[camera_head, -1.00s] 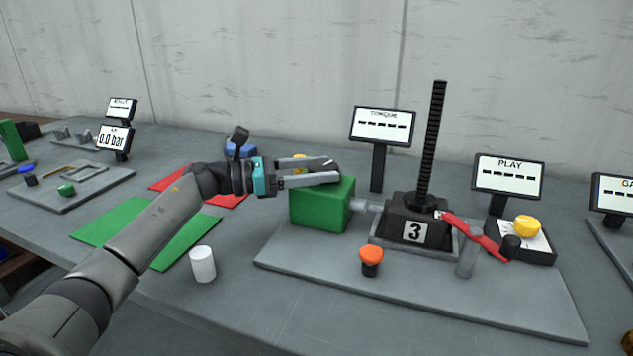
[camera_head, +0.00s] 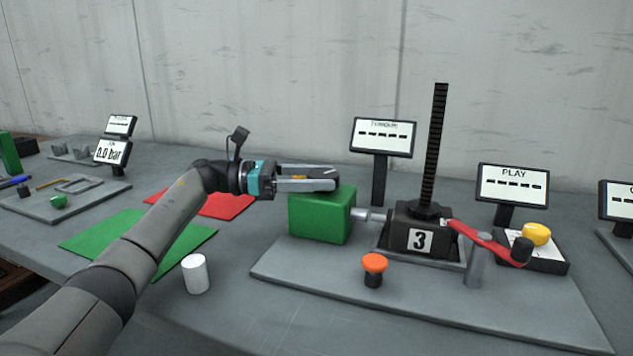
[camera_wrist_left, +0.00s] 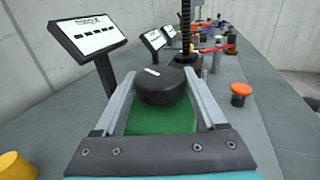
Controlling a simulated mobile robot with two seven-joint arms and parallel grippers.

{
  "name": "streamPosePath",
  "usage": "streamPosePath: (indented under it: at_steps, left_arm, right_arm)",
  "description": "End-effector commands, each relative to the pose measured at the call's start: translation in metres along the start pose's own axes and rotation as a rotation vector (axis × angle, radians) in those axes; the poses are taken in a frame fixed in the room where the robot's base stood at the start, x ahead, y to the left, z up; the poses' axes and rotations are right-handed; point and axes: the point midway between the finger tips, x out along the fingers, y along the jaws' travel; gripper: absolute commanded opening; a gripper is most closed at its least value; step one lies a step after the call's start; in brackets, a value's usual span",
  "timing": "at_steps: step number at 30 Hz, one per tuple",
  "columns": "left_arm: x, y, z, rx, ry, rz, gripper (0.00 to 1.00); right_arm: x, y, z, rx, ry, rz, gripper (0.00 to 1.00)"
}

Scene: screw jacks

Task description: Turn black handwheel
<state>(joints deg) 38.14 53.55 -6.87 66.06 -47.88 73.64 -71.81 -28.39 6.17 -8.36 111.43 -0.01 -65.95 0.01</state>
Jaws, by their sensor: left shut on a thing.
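The black handwheel (camera_head: 323,174) lies flat on top of a green box (camera_head: 321,216), which a grey shaft joins to the jack marked 3 (camera_head: 421,238). My left gripper (camera_head: 325,178) comes in from the left, with one finger on each side of the handwheel, shut on it. In the left wrist view the handwheel (camera_wrist_left: 163,87) is a round black disc with a short white mark on top, between the two grey fingers (camera_wrist_left: 163,95). The fingers partly hide its rim. My right gripper is not in view.
A grey base plate (camera_head: 400,310) carries the box, jack, an orange button (camera_head: 375,264) and a red crank arm (camera_head: 480,237). Display screens (camera_head: 383,136) stand behind. A white cylinder (camera_head: 195,273) stands at the front left, beside green and red mats.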

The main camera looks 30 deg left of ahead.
Motion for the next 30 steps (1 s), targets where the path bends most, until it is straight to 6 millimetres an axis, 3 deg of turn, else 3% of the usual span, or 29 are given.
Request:
streamPosePath:
  at_steps: [20, 21, 27, 30]
  left_arm:
    - [0.0046, -0.0023, -0.0043, -0.007, 0.004, -0.028, 0.18]
    - [0.0046, -0.0024, -0.0044, -0.007, 0.004, -0.029, 0.75]
    - [0.0029, -0.0019, -0.0027, -0.005, 0.003, -0.027, 0.98]
    - [0.0023, -0.0017, -0.002, -0.004, 0.002, -0.026, 1.0]
  right_arm:
    - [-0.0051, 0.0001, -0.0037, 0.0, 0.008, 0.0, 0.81]
    - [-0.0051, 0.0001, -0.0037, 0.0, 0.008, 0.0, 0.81]
    - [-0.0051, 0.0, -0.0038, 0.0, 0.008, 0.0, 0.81]
    - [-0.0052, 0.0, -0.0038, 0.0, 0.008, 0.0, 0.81]
